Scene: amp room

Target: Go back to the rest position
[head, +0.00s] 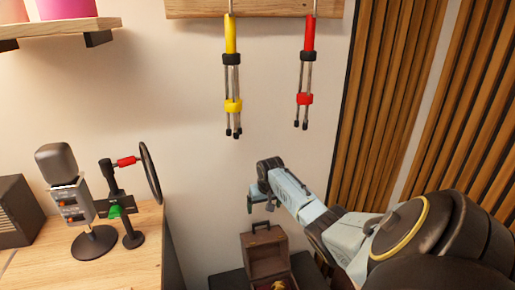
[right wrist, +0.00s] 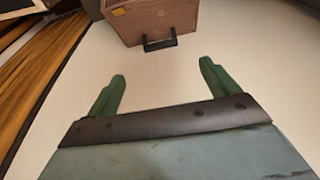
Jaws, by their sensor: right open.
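My right gripper (head: 262,200) is at the end of my right arm, which comes in from the lower right in the head view. It hangs in front of the pale wall, above and near a brown wooden box with a black handle (head: 265,240). In the right wrist view my right gripper's two green fingers (right wrist: 162,92) are spread apart with nothing between them. The wooden box (right wrist: 155,18) shows beyond the fingertips, apart from them. My left gripper is not in view.
A wooden desk (head: 130,262) at the left bears a microphone (head: 68,185) and a stand with a round filter (head: 150,172). Yellow (head: 231,75) and red (head: 307,70) tools hang from a wooden rail (head: 255,8). Slatted wood panels (head: 385,110) stand at the right.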

